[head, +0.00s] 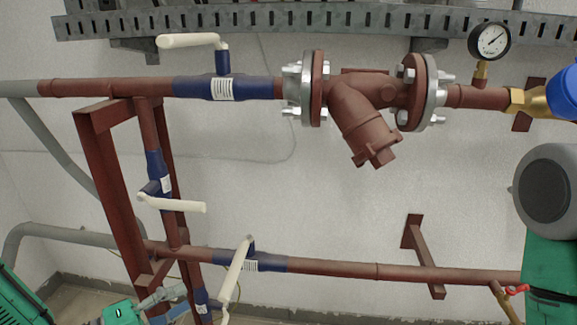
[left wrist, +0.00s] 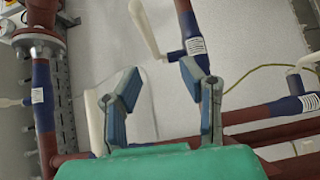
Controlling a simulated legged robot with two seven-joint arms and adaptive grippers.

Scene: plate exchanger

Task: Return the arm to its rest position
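My left gripper (head: 172,304) shows at the lower left of the head view, partly cut off by the bottom edge, below the lower pipe run. In the left wrist view its two blue-grey fingers (left wrist: 160,90) stand apart above the green gripper body, with nothing between them. It is open and empty. White-handled blue valves are near it: the lower valve (head: 262,263) lies to its right and above, and the vertical-pipe valve (head: 154,170) is higher up. I cannot tell its exact distance from the pipes. My right gripper is not in view.
An upper brown pipe (head: 100,88) carries a blue valve (head: 200,88), a flanged strainer (head: 365,115) and a gauge (head: 490,41). A brown steel frame (head: 105,170) stands at left. A green pump (head: 550,255) stands at right. Bare wall lies between the pipe runs.

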